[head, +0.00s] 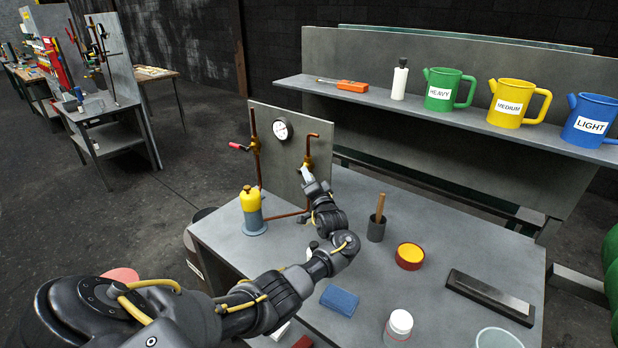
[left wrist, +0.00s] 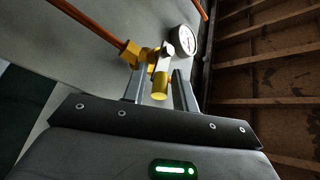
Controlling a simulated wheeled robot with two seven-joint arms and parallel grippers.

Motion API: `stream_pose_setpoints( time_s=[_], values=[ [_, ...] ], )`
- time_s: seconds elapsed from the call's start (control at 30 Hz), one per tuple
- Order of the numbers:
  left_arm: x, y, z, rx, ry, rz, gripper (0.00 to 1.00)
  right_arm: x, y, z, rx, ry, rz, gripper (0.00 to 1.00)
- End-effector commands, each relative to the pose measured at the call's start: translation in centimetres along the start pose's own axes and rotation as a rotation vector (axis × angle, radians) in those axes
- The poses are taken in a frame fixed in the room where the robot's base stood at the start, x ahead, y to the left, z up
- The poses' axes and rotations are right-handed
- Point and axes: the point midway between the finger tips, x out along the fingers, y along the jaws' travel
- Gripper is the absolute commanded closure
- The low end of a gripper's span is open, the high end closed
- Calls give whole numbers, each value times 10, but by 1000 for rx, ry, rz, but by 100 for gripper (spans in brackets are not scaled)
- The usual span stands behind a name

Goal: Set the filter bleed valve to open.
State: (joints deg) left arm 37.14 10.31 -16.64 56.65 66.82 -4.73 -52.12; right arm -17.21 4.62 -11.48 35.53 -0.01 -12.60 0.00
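A grey upright panel (head: 270,125) on the bench carries a gauge (head: 281,130) and copper pipes. A brass valve (head: 307,163) is on the panel's right pipe; no label on it is readable. In the left wrist view this valve (left wrist: 134,52) has a yellow-ended handle (left wrist: 160,84) pointing towards the camera. My left gripper (head: 306,174) is at this valve, with its two fingers (left wrist: 160,92) on either side of the handle. Whether they touch it I cannot tell. A second valve with a red handle (head: 238,146) is on the left pipe. My right gripper is not in view.
A yellow-topped cylinder (head: 251,212) stands left of my left gripper. A cup with a wooden-handled tool (head: 377,228), a red-yellow tin (head: 409,256) and a blue block (head: 339,300) are on the bench (head: 440,230). A shelf (head: 420,108) with jugs is behind.

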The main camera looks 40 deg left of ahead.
Motion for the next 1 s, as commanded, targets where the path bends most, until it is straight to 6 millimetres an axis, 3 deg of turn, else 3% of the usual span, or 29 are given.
stream_pose_setpoints(
  time_s=[0.03, 0.2, 0.57, 1.0],
  values=[
    [0, 0, 0, 0, 0, 0, 79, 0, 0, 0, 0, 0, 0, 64],
    [0, 0, 0, 0, 0, 0, 100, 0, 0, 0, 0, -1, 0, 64],
    [1, -6, -4, -31, -31, 35, 100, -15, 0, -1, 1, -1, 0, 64],
    [8, -22, -11, -213, -218, 260, 100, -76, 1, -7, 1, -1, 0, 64]
  ],
)
